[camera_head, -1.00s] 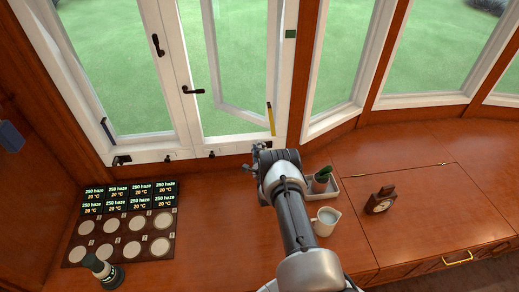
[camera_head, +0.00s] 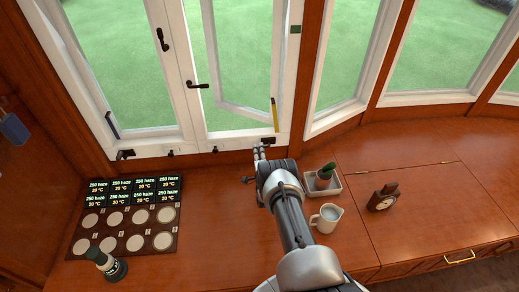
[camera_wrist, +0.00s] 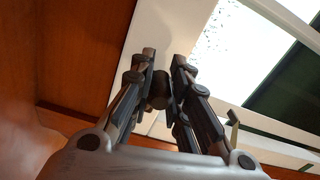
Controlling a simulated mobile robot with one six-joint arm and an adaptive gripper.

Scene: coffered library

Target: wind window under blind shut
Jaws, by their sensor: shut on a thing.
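The window (camera_head: 243,108) behind the counter has a white-framed sash that stands open outward, angled away from its frame. A dark winder (camera_head: 268,140) sits on the sill at the lower right of this window. My gripper (camera_head: 260,152) is at the winder, just in front of the sill. In the wrist view my gripper (camera_wrist: 164,72) is shut on a dark round knob (camera_wrist: 158,90) between its fingers. The knob's link to the winder is mostly hidden by the fingers. No blind can be made out in these views.
A potted cactus in a white tray (camera_head: 334,190) and a white jug (camera_head: 326,218) stand close right of my arm. A small clock (camera_head: 383,198) is farther right. A dark panel with pale discs (camera_head: 91,221) and a dark cylinder (camera_head: 107,265) lie left.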

